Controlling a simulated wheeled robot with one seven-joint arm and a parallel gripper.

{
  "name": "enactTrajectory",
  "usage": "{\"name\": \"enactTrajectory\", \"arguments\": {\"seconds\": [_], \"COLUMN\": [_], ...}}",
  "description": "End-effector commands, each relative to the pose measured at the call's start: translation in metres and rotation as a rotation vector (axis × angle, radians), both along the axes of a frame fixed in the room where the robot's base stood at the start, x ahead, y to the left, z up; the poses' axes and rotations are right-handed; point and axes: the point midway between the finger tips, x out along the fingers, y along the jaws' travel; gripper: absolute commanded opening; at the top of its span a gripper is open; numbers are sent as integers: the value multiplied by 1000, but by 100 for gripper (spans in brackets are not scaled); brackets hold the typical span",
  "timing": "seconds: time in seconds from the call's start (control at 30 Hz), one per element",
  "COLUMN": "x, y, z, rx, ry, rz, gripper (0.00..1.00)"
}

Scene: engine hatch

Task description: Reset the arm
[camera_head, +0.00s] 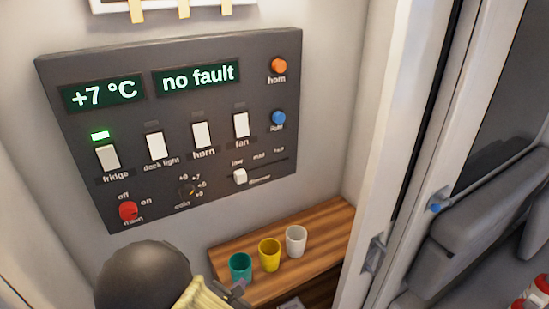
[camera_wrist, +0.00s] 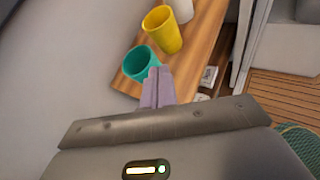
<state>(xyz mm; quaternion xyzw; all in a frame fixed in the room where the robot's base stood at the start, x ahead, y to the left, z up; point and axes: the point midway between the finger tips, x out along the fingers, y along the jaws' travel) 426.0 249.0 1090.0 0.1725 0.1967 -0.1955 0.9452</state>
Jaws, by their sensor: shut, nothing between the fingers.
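My gripper (camera_wrist: 156,88) is shut and empty, with its fingers just in front of the teal cup in the wrist view. In the head view my dark, rounded arm part covers the lower left, and only a small bit of the gripper (camera_head: 238,285) shows below the teal cup (camera_head: 240,268). I cannot tell whether the fingers touch the cup. The cup stands upright on the wooden shelf (camera_head: 325,222).
A yellow cup (camera_head: 269,254) and a white cup (camera_head: 295,240) stand beside the teal one. A grey control panel (camera_head: 75,140) with switches and displays is on the wall above. A door frame (camera_head: 385,140) bounds the right side, with grey seats (camera_head: 480,225) beyond.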

Motion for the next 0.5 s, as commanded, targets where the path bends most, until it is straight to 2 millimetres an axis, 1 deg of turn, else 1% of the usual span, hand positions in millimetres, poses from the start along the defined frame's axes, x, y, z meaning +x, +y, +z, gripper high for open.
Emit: {"name": "enactTrajectory", "arguments": {"seconds": [0.03, 0.1, 0.17, 0.2, 0.3, 0.4, 0.5], "x": [4, 3, -1, -5, -19, -35, -50], "y": [-29, -64, -91, -108, -144, -171, -191], "z": [5, 10, 14, 16, 21, 25, 30], "rx": [47, 108, 168, 210, 326, 456, 599], "ry": [22, 56, 83, 100, 135, 161, 176], "rz": [-127, -291, -428, -518, -737, -945, -1142], "gripper": [0, 0, 0, 0, 0, 0, 0]}}
